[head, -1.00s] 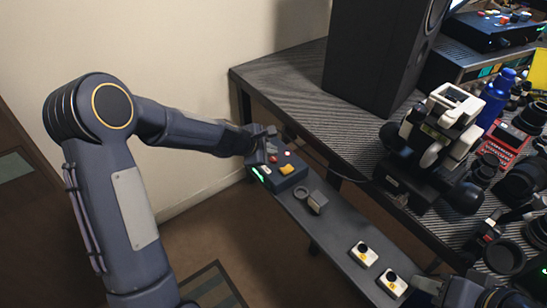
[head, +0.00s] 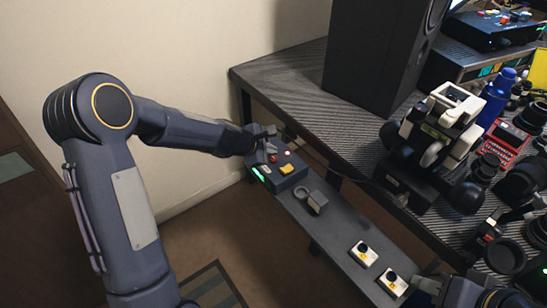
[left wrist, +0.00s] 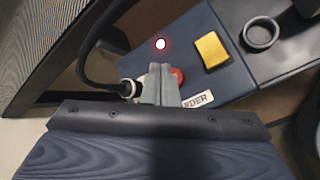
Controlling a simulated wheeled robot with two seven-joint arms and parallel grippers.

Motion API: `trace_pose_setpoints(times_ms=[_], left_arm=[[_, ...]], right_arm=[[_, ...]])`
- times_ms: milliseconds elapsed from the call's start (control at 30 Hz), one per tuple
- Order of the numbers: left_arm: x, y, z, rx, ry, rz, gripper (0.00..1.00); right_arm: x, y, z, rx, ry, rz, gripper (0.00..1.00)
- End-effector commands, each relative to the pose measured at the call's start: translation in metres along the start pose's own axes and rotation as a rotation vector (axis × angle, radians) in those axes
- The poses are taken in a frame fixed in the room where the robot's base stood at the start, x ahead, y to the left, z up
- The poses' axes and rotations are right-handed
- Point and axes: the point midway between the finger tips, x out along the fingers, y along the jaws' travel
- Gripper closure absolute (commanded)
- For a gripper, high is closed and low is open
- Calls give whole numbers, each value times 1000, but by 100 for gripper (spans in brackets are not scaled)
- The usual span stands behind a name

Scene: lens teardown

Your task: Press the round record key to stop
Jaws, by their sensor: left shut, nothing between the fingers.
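The dark recorder box (head: 287,178) sits at the far left end of the narrow grey shelf. Its round red key (left wrist: 177,76) shows in the left wrist view, right beside my shut, empty left gripper (left wrist: 161,84). The fingertips cover part of the key's left side; I cannot tell whether they touch it. In the head view my left gripper (head: 270,149) is over the box's back left part. A small red-white lamp (left wrist: 161,44) glows on the box, and a yellow square key (left wrist: 212,50) lies to the right. My right gripper (head: 428,285) is at the bottom right, its fingers unclear.
A dark ring and a small grey block (head: 317,202) stand on the shelf (head: 334,234) beside the box. Two white-and-yellow units (head: 363,254) lie further along. A cable runs by my left fingers. The crowded workbench (head: 300,85) with a black speaker (head: 375,60) is behind.

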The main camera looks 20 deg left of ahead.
Motion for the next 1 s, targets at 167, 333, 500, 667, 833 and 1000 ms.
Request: trace_pose_setpoints(times_ms=[167,333,500,667,833,1000], left_arm=[[6,-4,-4,0,0,0,100],[5,-4,-4,0,0,0,100],[5,-4,-4,0,0,0,100],[6,-4,-4,0,0,0,100],[8,-6,-6,0,0,0,100],[9,-7,-7,0,0,0,100]], right_arm=[[7,3,3,0,0,0,64],[6,3,3,0,0,0,64],[6,3,3,0,0,0,64],[7,3,4,0,0,0,64],[9,4,5,0,0,0,64],[11,5,6,0,0,0,64]])
